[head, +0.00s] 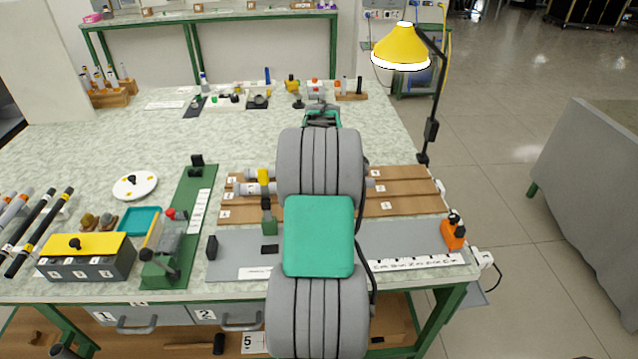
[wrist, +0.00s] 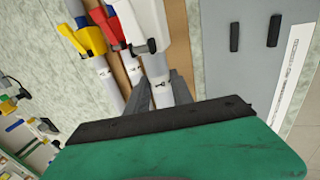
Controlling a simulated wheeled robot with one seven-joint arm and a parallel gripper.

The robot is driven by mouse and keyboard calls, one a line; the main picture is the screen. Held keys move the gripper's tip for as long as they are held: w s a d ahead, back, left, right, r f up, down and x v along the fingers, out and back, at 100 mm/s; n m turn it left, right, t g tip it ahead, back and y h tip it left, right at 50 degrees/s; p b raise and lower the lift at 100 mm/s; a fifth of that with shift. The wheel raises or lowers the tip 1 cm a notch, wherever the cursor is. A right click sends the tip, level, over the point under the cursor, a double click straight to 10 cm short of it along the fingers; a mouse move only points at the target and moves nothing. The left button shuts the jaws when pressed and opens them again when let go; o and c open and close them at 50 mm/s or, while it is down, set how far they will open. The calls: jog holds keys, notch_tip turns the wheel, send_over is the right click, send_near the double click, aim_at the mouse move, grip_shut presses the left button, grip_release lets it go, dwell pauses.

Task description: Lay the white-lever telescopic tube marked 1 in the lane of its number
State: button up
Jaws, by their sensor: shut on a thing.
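The brown lane board (head: 245,211) lies across the table, with small white number labels too small to read surely. In the wrist view, the white-lever tube (wrist: 156,66) lies between my gripper's grey fingers (wrist: 160,95), which are shut on it. Its white lever (wrist: 139,18) has a dark knob. The red-lever tube (wrist: 130,70) is just left of it, and the yellow-lever tube (wrist: 104,80) is further left. In the head view my arm hides the gripper and the held tube. I cannot tell whether the held tube touches the board.
A grey plate (head: 232,246) with dark blocks and a white scale strip lies in front of the board. A green fixture (head: 180,225) stands to the left. An orange device (head: 453,232) stands at the right, and a yellow lamp (head: 402,47) behind.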

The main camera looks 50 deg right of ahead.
jog(key=shift+f+b, duration=2.2)
jog(key=shift+f, duration=1.25)
jog(key=shift+f+b, duration=0.3)
jog(key=shift+f, duration=0.15)
jog(key=o, duration=1)
jog(key=shift+o, duration=0.2)
jog(key=shift+f, duration=0.1)
jog(key=v, duration=0.8)
